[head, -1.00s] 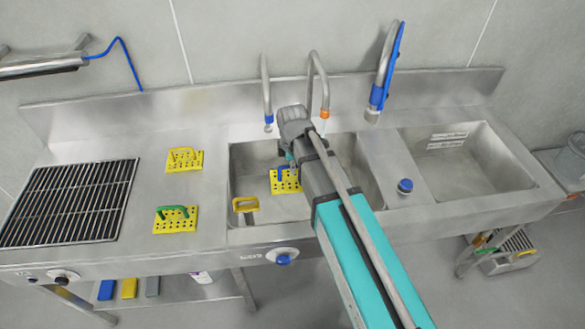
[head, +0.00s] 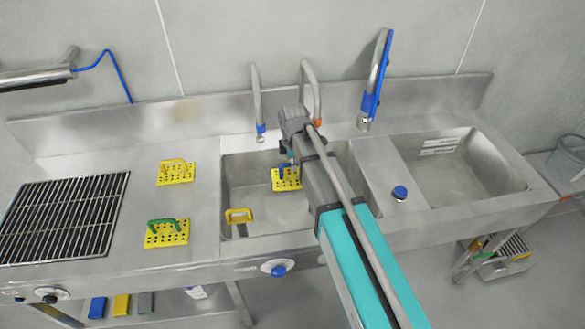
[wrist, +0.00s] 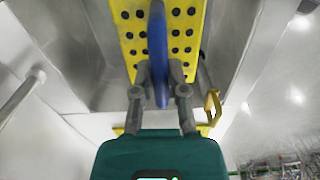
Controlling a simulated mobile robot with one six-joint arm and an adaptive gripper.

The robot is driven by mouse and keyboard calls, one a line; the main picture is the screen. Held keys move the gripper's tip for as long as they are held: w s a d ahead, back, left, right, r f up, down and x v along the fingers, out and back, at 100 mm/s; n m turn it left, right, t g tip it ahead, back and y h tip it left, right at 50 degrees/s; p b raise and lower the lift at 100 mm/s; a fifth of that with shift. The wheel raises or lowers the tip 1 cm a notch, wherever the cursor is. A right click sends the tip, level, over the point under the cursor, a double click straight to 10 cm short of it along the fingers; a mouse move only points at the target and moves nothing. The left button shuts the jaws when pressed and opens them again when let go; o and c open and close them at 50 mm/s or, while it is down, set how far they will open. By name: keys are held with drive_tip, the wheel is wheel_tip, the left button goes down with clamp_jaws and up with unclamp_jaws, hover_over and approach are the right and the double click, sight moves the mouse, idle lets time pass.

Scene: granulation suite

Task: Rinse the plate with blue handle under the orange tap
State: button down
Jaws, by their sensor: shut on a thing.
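The plate with blue handle (head: 287,183) is a yellow perforated plate, held over the left sink basin in the head view. In the wrist view the plate (wrist: 189,18) shows its holes, with the blue handle (wrist: 157,40) between my fingers. My gripper (wrist: 159,75) is shut on the blue handle. In the head view my arm covers part of the plate and handle. The orange tap (head: 317,123), a bent steel pipe with an orange collar, stands behind my wrist. I cannot tell whether water is running.
A blue-collared tap (head: 261,132) stands left of the orange one, and a blue-hosed tap (head: 367,105) right. Plates with yellow handle (head: 176,172) and green handle (head: 167,234) lie on the counter. The right basin (head: 470,180) looks empty.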

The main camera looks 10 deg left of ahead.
drive_tip(key=w+d+f+b, duration=0.1)
drive_tip(key=w, duration=0.4)
drive_tip(key=shift+w+d, duration=0.25)
drive_tip(key=shift+w, duration=0.15)
drive_tip(key=shift+s+d+f, duration=0.2)
drive_tip(key=shift+d, duration=0.4)
idle(1.0)
drive_tip(key=shift+s, duration=0.25)
drive_tip(key=shift+s+r, duration=0.1)
drive_tip(key=shift+s, duration=0.55)
drive_tip(key=shift+s+a, duration=0.3)
drive_tip(key=shift+s, duration=0.3)
drive_tip(key=shift+s+a, duration=0.25)
drive_tip(key=shift+s, duration=0.5)
drive_tip(key=shift+s+a, duration=0.2)
drive_tip(key=shift+s, duration=0.6)
drive_tip(key=shift+s+a, duration=0.25)
drive_tip(key=shift+s, duration=0.5)
